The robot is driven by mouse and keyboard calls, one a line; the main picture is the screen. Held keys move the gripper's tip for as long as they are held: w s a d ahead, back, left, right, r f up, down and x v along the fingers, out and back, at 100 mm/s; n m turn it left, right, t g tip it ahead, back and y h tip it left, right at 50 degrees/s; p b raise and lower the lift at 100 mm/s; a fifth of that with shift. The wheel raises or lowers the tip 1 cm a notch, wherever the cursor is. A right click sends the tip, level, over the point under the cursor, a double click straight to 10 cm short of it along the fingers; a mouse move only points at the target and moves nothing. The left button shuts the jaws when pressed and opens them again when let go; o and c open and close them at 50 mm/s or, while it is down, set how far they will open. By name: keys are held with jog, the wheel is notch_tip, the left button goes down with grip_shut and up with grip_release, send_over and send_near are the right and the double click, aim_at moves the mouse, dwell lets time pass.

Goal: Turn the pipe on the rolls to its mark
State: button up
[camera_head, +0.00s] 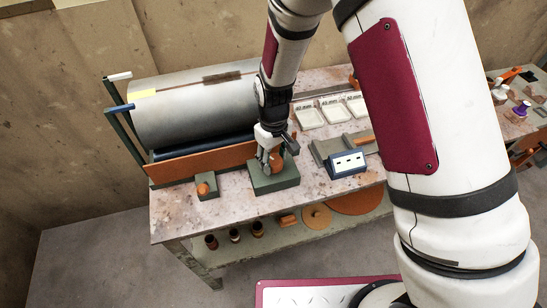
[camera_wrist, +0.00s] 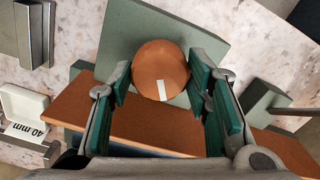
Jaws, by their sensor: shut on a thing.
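The grey pipe (camera_head: 195,112) lies across a dark roll (camera_head: 205,143) on the bench at the left in the head view. A yellow patch (camera_head: 143,93) shows near its left end and a brown strip (camera_head: 221,76) along its top. A green control box (camera_head: 272,179) stands in front of it. My gripper (camera_head: 271,163) points down over this box. In the wrist view, my gripper (camera_wrist: 161,75) is shut on the round orange knob (camera_wrist: 158,62) of the box, one finger on each side. The knob has a white line pointing towards the picture's bottom.
An orange guard board (camera_head: 200,160) runs along the pipe's front. A small block with an orange button (camera_head: 203,188) stands left of the control box. A blue box (camera_head: 347,164) and white trays (camera_head: 309,116) stand to the right. Jars and orange discs are on the lower shelf.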

aim_at(274, 160)
jog(key=m, duration=0.4)
jog(key=shift+m+p, duration=0.3)
jog(key=shift+p, duration=0.05)
jog(key=shift+m+p, duration=0.3)
jog(key=shift+m, duration=1.3)
jog(key=o, duration=1.2)
notch_tip(274, 160, up, 12)
